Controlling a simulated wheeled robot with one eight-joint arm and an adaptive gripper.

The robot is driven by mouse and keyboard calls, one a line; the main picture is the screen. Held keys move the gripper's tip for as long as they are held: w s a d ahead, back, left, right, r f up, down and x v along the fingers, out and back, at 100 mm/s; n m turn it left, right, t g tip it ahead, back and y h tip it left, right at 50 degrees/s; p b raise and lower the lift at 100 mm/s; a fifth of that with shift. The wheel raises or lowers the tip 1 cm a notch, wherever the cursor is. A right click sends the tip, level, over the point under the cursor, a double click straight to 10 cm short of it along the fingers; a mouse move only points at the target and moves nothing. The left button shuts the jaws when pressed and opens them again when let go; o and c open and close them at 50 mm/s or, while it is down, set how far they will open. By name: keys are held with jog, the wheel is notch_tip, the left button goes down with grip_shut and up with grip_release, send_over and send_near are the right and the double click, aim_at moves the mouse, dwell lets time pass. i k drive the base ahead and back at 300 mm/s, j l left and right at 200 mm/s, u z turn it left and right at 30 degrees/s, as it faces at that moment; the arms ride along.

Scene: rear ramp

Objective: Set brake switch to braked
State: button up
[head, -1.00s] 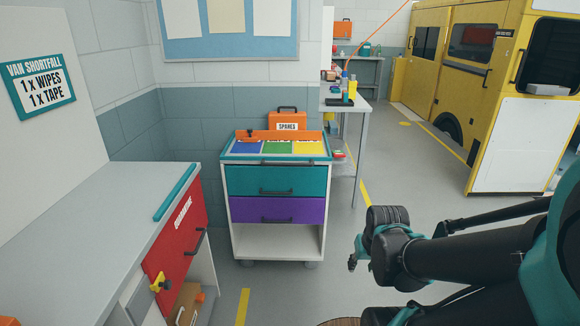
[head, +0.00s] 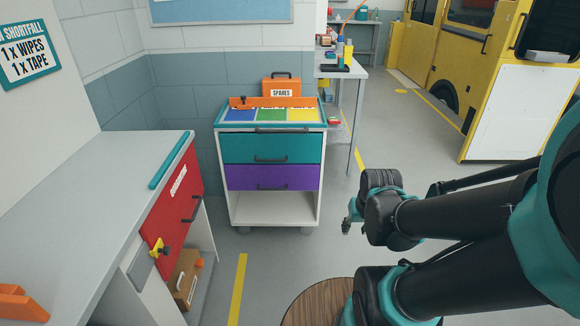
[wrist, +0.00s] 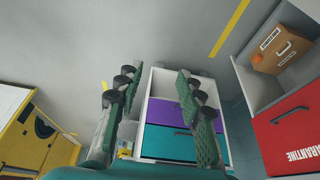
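The wheeled cart (head: 222,205) has a teal drawer (head: 240,148), a purple drawer (head: 240,178) and an open lower shelf. An orange panel (head: 285,102) runs along the back of its top. A small dark knob or lever (head: 241,100) sits at the panel's left end and may be the brake switch; its setting is too small to read. My gripper (head: 352,216) is in front of the cart and to its right, clear of it. In the wrist view my gripper (wrist: 157,75) is open and empty, with the inverted cart (wrist: 150,85) beyond its fingers.
A grey counter (head: 80,210) with a red quarantine door (head: 170,215) and yellow latch (head: 158,247) stands at left. A bench (head: 345,72) and yellow van (head: 480,50) are at right.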

aim_at(334, 121)
jog(key=i+l, duration=0.7)
jog(key=i+l+u, duration=0.1)
jog(key=i+l, duration=1.35)
jog(key=l, duration=0.2)
